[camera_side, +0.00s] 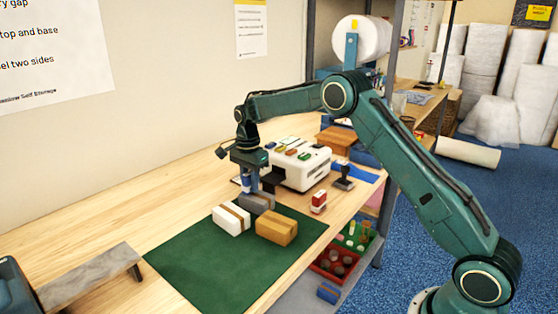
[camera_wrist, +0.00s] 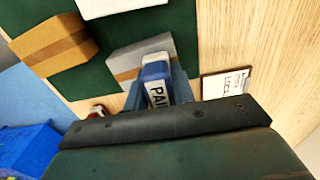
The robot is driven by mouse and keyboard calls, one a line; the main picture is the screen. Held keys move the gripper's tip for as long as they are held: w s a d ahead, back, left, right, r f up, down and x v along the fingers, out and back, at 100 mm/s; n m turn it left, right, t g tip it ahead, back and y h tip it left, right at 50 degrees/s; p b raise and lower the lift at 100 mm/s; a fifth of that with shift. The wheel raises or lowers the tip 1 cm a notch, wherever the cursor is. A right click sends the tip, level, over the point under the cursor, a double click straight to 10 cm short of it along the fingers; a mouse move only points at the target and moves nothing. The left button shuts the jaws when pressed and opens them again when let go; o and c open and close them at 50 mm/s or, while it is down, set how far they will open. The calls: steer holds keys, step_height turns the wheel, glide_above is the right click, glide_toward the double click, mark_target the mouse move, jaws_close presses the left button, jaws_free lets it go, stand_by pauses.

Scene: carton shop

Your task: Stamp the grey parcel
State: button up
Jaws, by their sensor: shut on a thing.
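The grey parcel (camera_side: 260,203) lies at the back of the green mat (camera_side: 195,262), with a brown tape band across it in the wrist view (camera_wrist: 126,72). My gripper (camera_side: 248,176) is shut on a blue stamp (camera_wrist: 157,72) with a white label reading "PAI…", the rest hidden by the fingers. The stamp is upright over or just behind the grey parcel. I cannot tell whether it touches the parcel. A white parcel (camera_side: 231,219) and a brown parcel (camera_side: 277,228) lie on the mat in front of the grey one.
A red-and-white stamp (camera_side: 318,201) stands right of the mat. A dark stamp (camera_side: 345,178) stands near a blue sheet. A white machine (camera_side: 302,168) stands behind. A lettered card (camera_wrist: 228,83) lies beside the gripper. A grey bench-like plate (camera_side: 90,277) is at front left. The mat's front is clear.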

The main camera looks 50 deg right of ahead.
steer(key=shift+f, duration=0.5)
stand_by(1.0)
steer(key=shift+r, duration=3.55)
